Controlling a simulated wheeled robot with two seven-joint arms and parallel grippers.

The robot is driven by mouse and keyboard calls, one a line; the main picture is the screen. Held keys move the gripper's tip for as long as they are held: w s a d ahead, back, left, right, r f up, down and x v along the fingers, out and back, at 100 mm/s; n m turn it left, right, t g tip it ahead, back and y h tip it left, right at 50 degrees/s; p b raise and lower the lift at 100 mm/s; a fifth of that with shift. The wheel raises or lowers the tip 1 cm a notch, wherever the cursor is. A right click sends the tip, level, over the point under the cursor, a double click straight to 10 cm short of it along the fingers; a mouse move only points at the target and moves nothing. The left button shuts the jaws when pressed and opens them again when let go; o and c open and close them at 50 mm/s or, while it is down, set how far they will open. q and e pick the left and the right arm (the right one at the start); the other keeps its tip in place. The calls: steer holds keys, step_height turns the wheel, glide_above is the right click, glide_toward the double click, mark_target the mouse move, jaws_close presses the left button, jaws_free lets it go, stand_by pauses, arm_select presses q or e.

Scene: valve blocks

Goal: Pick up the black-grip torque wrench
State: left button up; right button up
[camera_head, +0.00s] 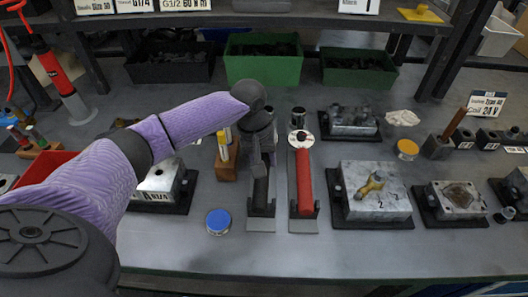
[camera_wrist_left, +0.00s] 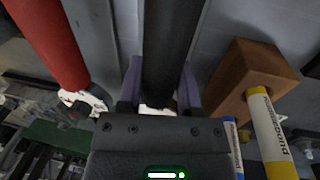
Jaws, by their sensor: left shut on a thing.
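The black-grip torque wrench (camera_head: 261,190) lies on its narrow grey stand near the middle of the bench in the head view. My left gripper (camera_head: 262,157) is over its far end and hides that part. In the left wrist view the black grip (camera_wrist_left: 172,45) runs between the two purple fingers of my left gripper (camera_wrist_left: 160,92), which is shut on it. I cannot tell whether the wrench is clear of its stand. My right gripper is not in view.
A wooden block (camera_head: 227,165) with yellow tubes stands close to the left of my gripper. A blue-lidded round tin (camera_head: 218,221) is nearer the front. Valve blocks (camera_head: 376,190) sit to the right, and green bins (camera_head: 263,65) at the back. The front bench strip is clear.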

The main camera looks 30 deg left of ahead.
arm_select(q)
jaws_close()
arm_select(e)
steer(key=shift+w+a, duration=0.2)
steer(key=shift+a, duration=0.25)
arm_select(q)
steer(key=shift+r, duration=0.1)
